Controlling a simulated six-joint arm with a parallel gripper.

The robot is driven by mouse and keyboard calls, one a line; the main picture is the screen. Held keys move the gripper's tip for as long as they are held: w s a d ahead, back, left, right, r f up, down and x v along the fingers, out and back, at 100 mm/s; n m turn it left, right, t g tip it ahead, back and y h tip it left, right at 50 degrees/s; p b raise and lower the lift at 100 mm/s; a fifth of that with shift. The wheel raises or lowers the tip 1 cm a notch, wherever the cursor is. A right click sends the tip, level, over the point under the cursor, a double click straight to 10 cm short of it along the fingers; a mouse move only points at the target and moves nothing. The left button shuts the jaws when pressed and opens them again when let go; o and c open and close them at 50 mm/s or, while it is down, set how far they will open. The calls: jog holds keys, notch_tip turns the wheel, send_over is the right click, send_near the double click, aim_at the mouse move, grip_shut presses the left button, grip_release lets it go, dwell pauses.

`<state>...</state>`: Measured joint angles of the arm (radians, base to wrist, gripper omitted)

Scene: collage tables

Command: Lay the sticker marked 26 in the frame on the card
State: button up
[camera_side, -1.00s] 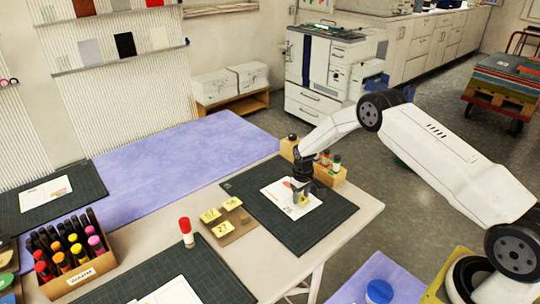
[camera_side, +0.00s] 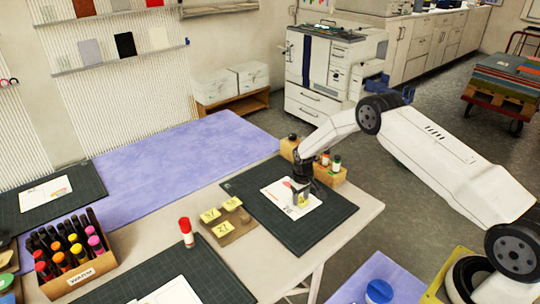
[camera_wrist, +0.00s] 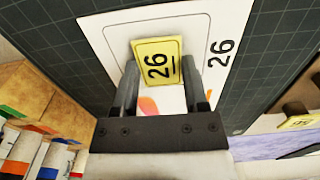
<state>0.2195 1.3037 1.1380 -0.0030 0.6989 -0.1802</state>
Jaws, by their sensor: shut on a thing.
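The yellow sticker marked 26 (camera_wrist: 156,64) sits between the fingertips of my gripper (camera_wrist: 161,82), which is shut on it. In the wrist view it is over the printed frame (camera_wrist: 117,42) on the white card (camera_wrist: 98,22), within the outline and tilted slightly. The card carries a black 26 beside the frame and a coloured print partly hidden by my fingers. In the side view my gripper (camera_side: 301,193) points down at the card (camera_side: 276,190). I cannot tell whether the sticker touches the card.
The card lies on a dark cutting mat (camera_side: 309,241). Left of it is a brown board (camera_side: 240,229) with other yellow stickers. A wooden holder with bottles (camera_side: 328,176) stands close behind my gripper. A red-capped glue stick (camera_side: 187,232) and a marker box (camera_side: 91,272) are farther left.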

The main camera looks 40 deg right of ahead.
dwell(0.4)
jog(key=o, duration=1)
jog(key=shift+c, duration=0.2)
jog(key=shift+r, duration=0.15)
jog(key=shift+r, duration=3.35)
